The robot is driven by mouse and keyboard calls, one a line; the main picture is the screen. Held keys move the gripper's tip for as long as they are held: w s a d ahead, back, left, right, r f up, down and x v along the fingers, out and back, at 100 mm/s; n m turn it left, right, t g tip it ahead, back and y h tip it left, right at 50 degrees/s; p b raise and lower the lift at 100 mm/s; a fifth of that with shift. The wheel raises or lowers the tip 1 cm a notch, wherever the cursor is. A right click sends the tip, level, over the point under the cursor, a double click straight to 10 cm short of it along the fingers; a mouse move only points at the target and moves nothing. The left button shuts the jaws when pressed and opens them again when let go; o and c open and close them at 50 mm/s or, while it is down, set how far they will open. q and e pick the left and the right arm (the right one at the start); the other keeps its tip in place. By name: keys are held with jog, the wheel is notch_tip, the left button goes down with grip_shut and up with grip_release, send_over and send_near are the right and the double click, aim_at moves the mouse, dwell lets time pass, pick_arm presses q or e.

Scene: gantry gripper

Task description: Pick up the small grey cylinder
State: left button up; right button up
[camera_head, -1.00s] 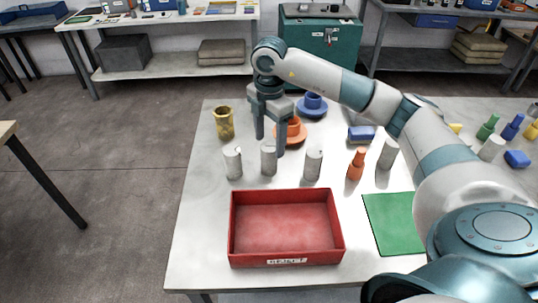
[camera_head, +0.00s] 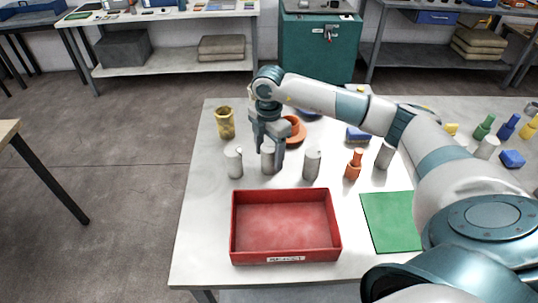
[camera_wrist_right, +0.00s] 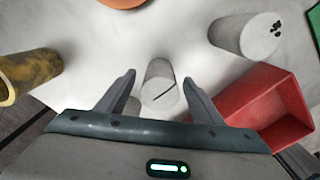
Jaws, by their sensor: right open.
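Several grey cylinders stand upright in a loose row on the white table. The middle-left one (camera_head: 268,160) is between the fingers of my right gripper (camera_head: 268,153) in the head view, partly hidden by them. In the right wrist view this cylinder (camera_wrist_right: 160,88), with a dark line on its top, shows between the open fingertips (camera_wrist_right: 159,78), with gaps at both sides. A grey cylinder (camera_head: 233,162) stands to its left and another (camera_head: 312,162) to its right. The one with dark spots on its top (camera_wrist_right: 258,36) shows at the wrist view's upper right. My left gripper is out of view.
A red tray (camera_head: 236,228) lies just in front of the row. An orange bottle-like piece (camera_head: 354,164) and a green mat (camera_head: 390,222) are to the right.

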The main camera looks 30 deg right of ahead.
jog(key=shift+f, duration=1.15)
jog(key=c, duration=1.5)
jog(key=shift+w+r, duration=0.1)
jog(key=shift+r, duration=0.4)
notch_tip(320, 180, up, 8)
jog(key=b, duration=0.3)
jog(key=shift+r, duration=0.55)
